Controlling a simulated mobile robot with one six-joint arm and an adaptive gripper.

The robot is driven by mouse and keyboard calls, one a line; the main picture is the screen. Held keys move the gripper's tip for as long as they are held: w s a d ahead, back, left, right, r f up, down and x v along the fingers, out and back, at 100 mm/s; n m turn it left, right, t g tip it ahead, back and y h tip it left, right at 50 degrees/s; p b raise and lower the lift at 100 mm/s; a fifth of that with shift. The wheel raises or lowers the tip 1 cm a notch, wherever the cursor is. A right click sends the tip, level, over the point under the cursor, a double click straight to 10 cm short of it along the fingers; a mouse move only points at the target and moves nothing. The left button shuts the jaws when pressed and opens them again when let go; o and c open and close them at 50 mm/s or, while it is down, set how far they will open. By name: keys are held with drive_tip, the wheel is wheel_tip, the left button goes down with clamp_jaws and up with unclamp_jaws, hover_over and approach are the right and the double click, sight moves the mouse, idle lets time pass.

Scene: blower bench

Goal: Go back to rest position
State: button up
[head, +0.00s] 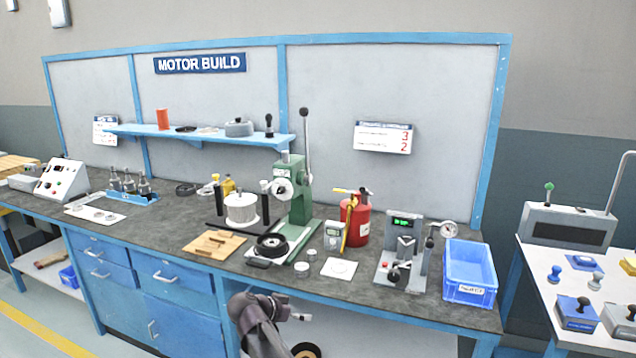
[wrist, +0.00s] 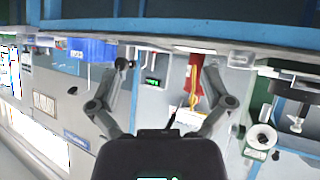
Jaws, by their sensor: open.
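My gripper (wrist: 167,68) is open in the wrist view, its two fingers spread wide with nothing held between them. That view is upside down and looks at the bench from its front side. In the head view my dark arm (head: 262,322) is folded low in front of the bench's front edge, below the worktop. The gripper's fingers are not clear there. The blue workbench (head: 130,235) stands behind the arm, and the gripper appears apart from everything on it.
On the bench stand a green arbor press (head: 300,195), a red canister (head: 355,222), a grey test device (head: 400,260) and a blue bin (head: 470,270). A wooden board (head: 215,246) lies near the front edge. A white side table (head: 545,270) stands at right.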

drive_tip(key=s+d+f+n+g+y, duration=0.4)
drive_tip(key=s+d, duration=0.5)
drive_tip(key=d, duration=0.2)
drive_tip(key=s+d+f+n+g+y, duration=0.35)
drive_tip(key=s+d, duration=0.45)
drive_tip(key=d, duration=0.4)
wheel_tip(320, 180, up, 13)
drive_tip(key=p, duration=1.4)
drive_tip(key=shift+r+y, duration=0.15)
drive_tip(key=shift+y, duration=0.3)
